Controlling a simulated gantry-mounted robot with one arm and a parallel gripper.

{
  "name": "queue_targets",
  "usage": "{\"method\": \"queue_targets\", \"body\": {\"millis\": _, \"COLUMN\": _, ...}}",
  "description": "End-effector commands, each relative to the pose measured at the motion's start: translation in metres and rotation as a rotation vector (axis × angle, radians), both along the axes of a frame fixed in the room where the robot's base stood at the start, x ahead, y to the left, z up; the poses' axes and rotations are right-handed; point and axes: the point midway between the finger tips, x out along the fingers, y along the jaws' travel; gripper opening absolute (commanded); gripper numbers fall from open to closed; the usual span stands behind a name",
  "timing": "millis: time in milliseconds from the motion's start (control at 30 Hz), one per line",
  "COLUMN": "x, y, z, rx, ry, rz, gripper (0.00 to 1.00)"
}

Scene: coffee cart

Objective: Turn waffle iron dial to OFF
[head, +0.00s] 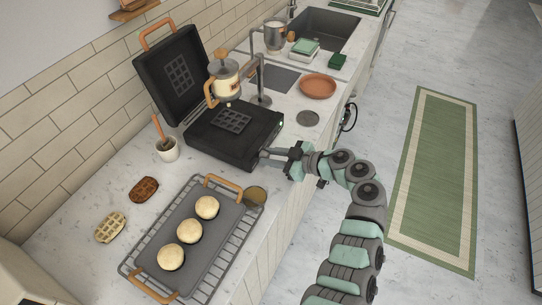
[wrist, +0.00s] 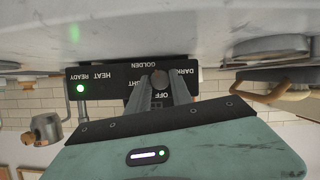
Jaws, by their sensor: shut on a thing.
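The black waffle iron (head: 225,138) stands on the counter with its lid (head: 172,78) raised. My gripper (head: 266,157) reaches its front right face from the right. In the wrist view, which is upside down, my gripper's fingers (wrist: 160,90) are closed around the small dark dial (wrist: 159,76) on the control panel (wrist: 115,72). The panel reads DARK, GOLDEN, OFF, HEAT and READY, with a partly covered word ending in "GHT". A green light (wrist: 80,88) glows beside READY. The fingers hide much of the dial, so I cannot tell which setting it points to.
A rack (head: 143,268) with a tray of three dough balls stands in front of the iron. Two waffles (head: 110,227) and a cup (head: 167,149) lie left.

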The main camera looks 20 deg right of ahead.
Motion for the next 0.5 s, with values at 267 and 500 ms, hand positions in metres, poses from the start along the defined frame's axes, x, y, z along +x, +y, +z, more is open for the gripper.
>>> {"method": "queue_targets", "body": {"millis": 267, "x": -0.0027, "y": 0.0019, "z": -0.0003, "rx": -0.083, "ry": -0.064, "rz": 0.003, "gripper": 0.0}}
{"method": "queue_targets", "body": {"millis": 500, "x": -0.0031, "y": 0.0031, "z": -0.0011, "rx": -0.231, "ry": -0.19, "rz": 0.003, "gripper": 0.0}}
